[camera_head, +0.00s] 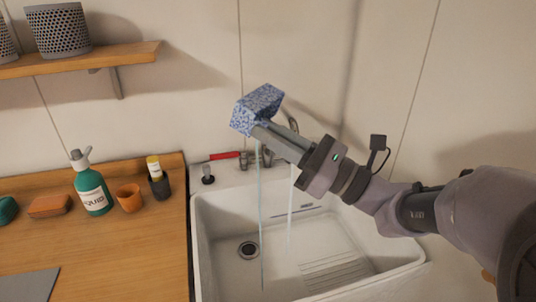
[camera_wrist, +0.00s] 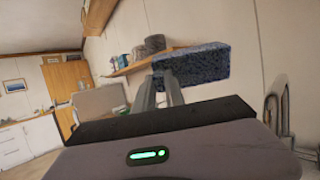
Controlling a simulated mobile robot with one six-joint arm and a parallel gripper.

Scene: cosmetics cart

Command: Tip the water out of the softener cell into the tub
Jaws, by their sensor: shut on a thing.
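My gripper (camera_head: 264,130) is shut on a blue speckled block (camera_head: 258,106), which I take to be the softener cell. It is held tilted, high above the back of the white tub (camera_head: 207,215). In the wrist view the cell (camera_wrist: 192,64) sits across my fingertips (camera_wrist: 170,84). One thin stream of water (camera_head: 260,210) falls from below the cell into the tub. A second stream (camera_head: 290,205) falls to its right; its source is hidden behind my gripper. The cell's opening does not show.
A tap (camera_head: 293,125) stands behind my gripper, partly hidden. A red-handled thing (camera_head: 225,156) lies on the tub's back ledge. Left, a wooden counter (camera_head: 120,265) holds a green bottle (camera_head: 92,190), an orange cup (camera_head: 130,198) and a dark holder (camera_head: 160,186). A shelf (camera_head: 120,55) hangs above.

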